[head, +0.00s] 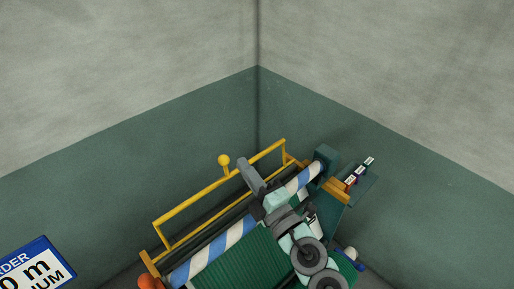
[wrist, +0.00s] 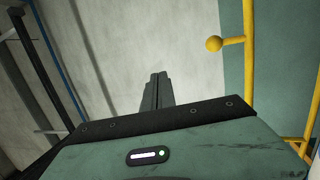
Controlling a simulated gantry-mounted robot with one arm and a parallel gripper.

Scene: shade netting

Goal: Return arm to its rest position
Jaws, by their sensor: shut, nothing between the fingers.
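My gripper (head: 243,163) is shut and empty in the head view, at the end of my pale green and grey arm. It points up and to the left, above the machine with the blue-and-white striped roll (head: 225,240). In the wrist view the two dark fingers of my gripper (wrist: 156,78) lie together in front of the grey wall, with nothing between them. My arm covers part of the striped roll and of the green ribbed sheet (head: 245,262).
A yellow rail (head: 190,211) with a yellow ball knob (head: 223,160) runs along the machine's far side, close to my gripper. Small labelled items (head: 360,171) sit on a shelf at the right. A blue-and-white sign (head: 38,272) is at lower left. The space above is clear.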

